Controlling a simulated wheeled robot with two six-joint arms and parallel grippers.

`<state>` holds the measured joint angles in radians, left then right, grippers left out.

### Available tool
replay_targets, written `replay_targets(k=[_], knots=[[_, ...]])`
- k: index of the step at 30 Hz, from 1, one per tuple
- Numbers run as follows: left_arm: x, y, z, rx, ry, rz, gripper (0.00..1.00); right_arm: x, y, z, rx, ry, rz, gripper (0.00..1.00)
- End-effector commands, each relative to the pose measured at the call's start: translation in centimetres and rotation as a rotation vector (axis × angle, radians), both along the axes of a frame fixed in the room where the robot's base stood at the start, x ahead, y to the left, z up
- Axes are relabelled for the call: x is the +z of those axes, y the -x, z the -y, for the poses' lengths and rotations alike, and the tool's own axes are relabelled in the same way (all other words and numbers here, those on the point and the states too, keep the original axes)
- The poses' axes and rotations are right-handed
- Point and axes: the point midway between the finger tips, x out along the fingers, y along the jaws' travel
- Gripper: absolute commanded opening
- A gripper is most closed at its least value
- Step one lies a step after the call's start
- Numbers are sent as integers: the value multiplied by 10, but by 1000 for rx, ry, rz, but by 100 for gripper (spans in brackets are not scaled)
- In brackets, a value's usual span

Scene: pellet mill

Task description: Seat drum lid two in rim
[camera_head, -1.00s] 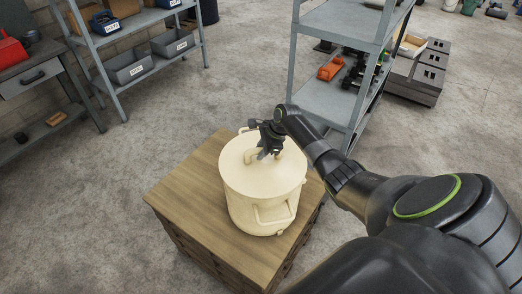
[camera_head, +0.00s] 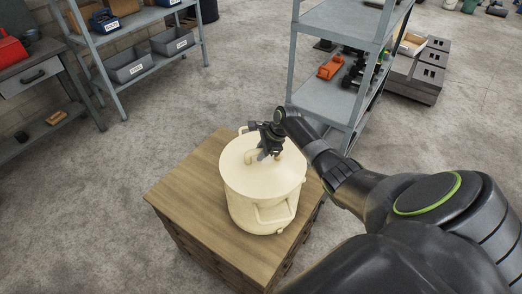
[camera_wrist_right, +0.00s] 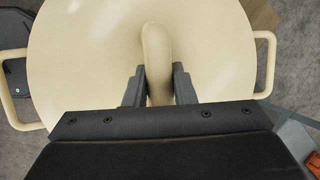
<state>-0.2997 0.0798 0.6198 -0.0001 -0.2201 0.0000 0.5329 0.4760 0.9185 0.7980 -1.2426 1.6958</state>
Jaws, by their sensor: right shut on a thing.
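A cream drum (camera_head: 262,207) with side handles stands upright on a wooden crate-like block. Its round cream lid (camera_head: 240,176) lies over the top of the drum. My right gripper (camera_head: 270,154) is above the lid, shut on the lid's arched handle. In the right wrist view the two fingers stand on either side of the lid handle (camera_wrist_right: 157,60), and the lid (camera_wrist_right: 90,50) fills most of the picture. Whether the lid's edge is down inside the rim cannot be told. My left gripper does not show.
The wooden block (camera_head: 183,193) has bare top to the left of the drum. A grey metal shelf unit (camera_head: 328,98) stands close behind the drum, holding an orange item (camera_head: 331,68). Another shelf with grey bins (camera_head: 128,66) is at the back left. Open floor lies between.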

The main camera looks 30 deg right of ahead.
Motion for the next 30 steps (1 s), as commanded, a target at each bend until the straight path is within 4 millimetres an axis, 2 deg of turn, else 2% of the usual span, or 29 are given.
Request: replay_targets(k=[4,5,10,16,22,30], knots=[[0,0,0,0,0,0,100,3,-2,0,1,0,7,0],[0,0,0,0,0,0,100,3,-2,0,1,0,7,26],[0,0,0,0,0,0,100,2,-2,0,1,0,4,48],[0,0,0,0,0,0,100,1,-1,0,1,0,2,49],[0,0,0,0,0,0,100,-2,1,0,0,0,-3,74],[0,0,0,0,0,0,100,-1,0,0,0,0,-1,74]])
